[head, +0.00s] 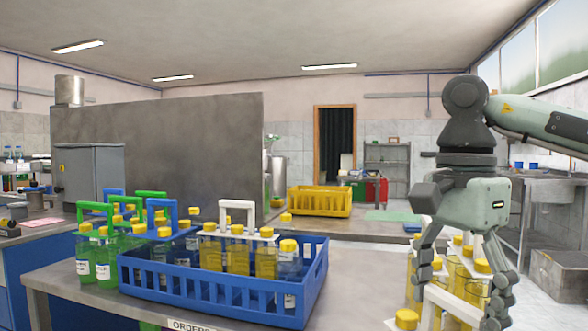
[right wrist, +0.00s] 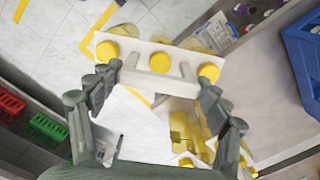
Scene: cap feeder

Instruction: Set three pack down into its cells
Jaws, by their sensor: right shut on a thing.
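My right gripper (head: 462,303) points down at the right of the head view. It is shut on the white handle (head: 452,302) of a three pack. In the right wrist view the fingers (right wrist: 160,78) flank this pack, whose white top (right wrist: 140,47) has three yellow caps in a row. A blue crate (head: 215,296) with cells stands on the table left of the gripper, apart from it. Another white-handled three pack (head: 238,257) of yellow bottles stands upright in it. My left gripper is not in view. The gripper hides part of the bottles behind it.
More yellow-capped bottles (right wrist: 183,130) show below the fingers in the right wrist view. Green-bottle packs (head: 95,258) stand left of the blue crate. A yellow crate (head: 320,203) sits on the counter behind. The tabletop (head: 350,280) between crate and gripper is clear.

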